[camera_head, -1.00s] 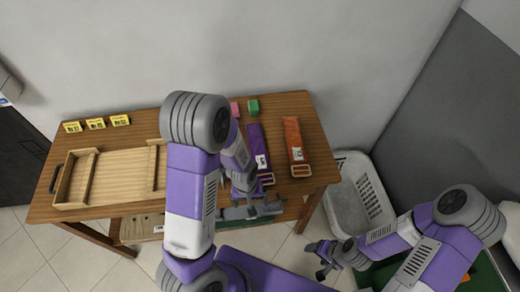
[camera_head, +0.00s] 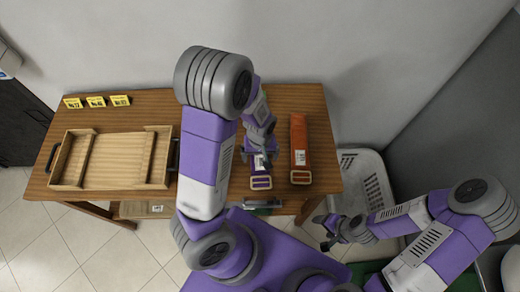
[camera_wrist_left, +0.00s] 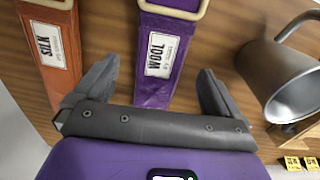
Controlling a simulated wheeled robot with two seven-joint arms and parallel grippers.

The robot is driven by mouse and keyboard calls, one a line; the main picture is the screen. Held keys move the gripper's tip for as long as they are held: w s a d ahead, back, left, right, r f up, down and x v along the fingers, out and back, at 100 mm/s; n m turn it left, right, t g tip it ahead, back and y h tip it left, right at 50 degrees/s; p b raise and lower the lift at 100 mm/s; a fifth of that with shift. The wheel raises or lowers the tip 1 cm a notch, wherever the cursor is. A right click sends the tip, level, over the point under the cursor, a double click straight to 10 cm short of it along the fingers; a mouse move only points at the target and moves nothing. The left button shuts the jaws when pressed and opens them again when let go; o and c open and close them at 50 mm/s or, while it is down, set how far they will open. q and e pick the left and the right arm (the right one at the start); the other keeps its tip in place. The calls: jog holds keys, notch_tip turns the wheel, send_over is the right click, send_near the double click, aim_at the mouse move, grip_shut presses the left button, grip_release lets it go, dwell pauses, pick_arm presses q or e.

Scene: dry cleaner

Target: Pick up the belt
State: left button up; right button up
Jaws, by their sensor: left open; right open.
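A purple belt (camera_head: 258,181) with a pale buckle and a white label lies on the wooden table, partly hidden by my left arm. In the left wrist view the purple belt (camera_wrist_left: 155,85) has a "WOOL" label and shows between the spread fingers. An orange belt (camera_head: 299,140) lies to its right; it also shows in the left wrist view (camera_wrist_left: 48,25) with a "SILK" label. My left gripper (camera_head: 262,158) is open over the purple belt, with nothing held. My right gripper (camera_head: 325,232) is open and empty in front of the table's right end, near the basket.
A wooden tray (camera_head: 64,160) sits on the table's left half, with yellow number cards (camera_head: 96,101) behind it. A grey metal cup (camera_wrist_left: 280,82) shows in the left wrist view. A pale laundry basket (camera_head: 376,197) stands right of the table, by the wall.

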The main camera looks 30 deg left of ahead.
aim_at(260, 163)
pick_arm(q)
notch_tip(260, 163, down, 4)
jog(key=shift+f+b, duration=0.25)
jog(key=shift+b, duration=0.1)
jog(key=shift+s, duration=0.1)
jog(key=shift+c, duration=0.3)
jog(key=shift+r, duration=0.1)
jog(key=c, duration=1.1)
